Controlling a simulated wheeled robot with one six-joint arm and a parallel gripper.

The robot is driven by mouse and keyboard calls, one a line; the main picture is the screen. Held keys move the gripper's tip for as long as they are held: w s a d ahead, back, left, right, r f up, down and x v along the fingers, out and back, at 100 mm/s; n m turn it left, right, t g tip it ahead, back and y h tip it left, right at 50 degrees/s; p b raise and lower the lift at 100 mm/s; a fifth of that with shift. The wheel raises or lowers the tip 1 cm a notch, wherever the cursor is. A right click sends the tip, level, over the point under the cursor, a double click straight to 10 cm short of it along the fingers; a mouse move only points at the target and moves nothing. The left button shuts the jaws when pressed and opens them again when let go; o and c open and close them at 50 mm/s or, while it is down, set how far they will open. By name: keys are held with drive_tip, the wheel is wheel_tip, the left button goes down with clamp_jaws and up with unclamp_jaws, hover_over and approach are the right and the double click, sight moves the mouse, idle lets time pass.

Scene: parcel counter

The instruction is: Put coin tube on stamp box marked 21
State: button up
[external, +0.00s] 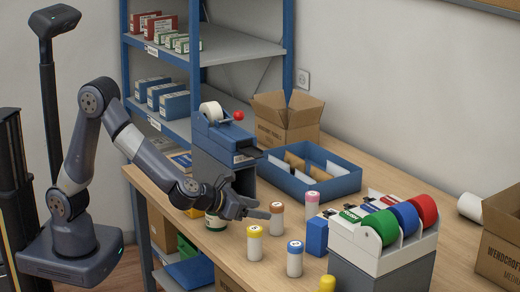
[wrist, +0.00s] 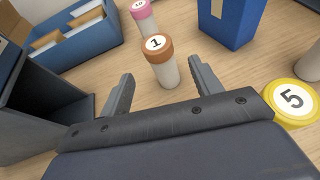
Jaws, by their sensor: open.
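My gripper (external: 262,208) is open over the wooden counter. In the wrist view its two fingers (wrist: 165,88) point toward a white coin tube with a brown cap marked 1 (wrist: 160,62), which stands upright just beyond the fingertips, roughly between them. The brown-capped tube also shows in the external view (external: 277,218). Other upright tubes have a pink cap (external: 312,207), a blue cap (external: 294,258) and a yellow cap marked 5 (wrist: 292,100). Red (external: 143,22), green (external: 181,43) and blue boxes (external: 174,104) stand on the shelves; their numbers are too small to read.
A blue tray (external: 325,185) and cardboard box (external: 288,120) are behind the tubes. A grey-blue label machine (external: 222,140) stands close beside my arm.

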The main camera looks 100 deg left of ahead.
sight(282, 215)
drive_tip(key=p+x, duration=0.1)
drive_tip(key=x, duration=0.8)
drive_tip(key=shift+d+f, duration=0.15)
drive_tip(key=shift+s, duration=0.1)
drive_tip(key=shift+c, duration=0.3)
drive_tip(key=c, duration=1.2)
